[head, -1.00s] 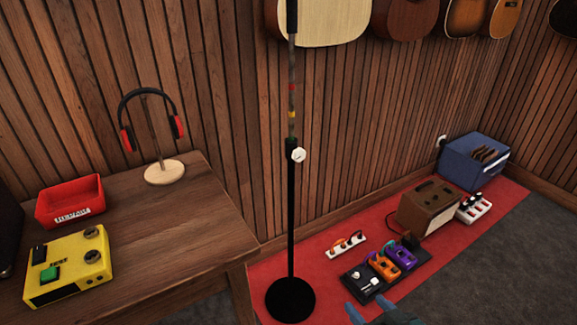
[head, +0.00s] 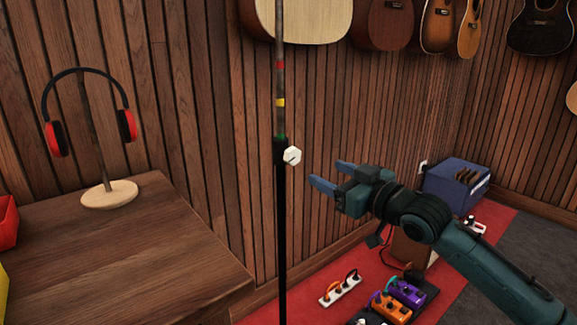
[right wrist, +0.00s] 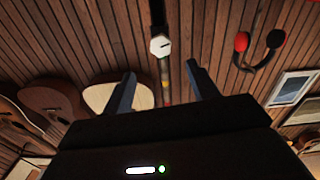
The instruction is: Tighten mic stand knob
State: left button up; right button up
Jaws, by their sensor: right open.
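The mic stand (head: 282,220) stands upright as a thin black pole in the middle of the head view, with a grey upper tube marked by red, yellow and green bands. Its white knob (head: 292,156) sticks out on the right side of the clutch. My right gripper (head: 328,176) is open and empty, just right of the knob and apart from it. In the right wrist view the knob (right wrist: 160,46) shows ahead, between and beyond the two spread fingers (right wrist: 158,80). The stand's base is out of the head view now. My left gripper is not in view.
A wooden table (head: 150,260) with red headphones (head: 128,125) on a stand is at the left. Pedals (head: 390,306) and an amp (head: 412,250) sit on the red mat at the lower right. Guitars (head: 383,22) hang on the slatted wall. Space around the knob is clear.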

aim_at(295, 157)
pick_arm(q)
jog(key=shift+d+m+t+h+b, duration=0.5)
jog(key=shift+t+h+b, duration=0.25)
jog(key=shift+b, duration=0.4)
pick_arm(e)
jog(key=x, duration=1.2)
jog(key=shift+w+a, duration=0.1)
jog(key=shift+c, duration=0.3)
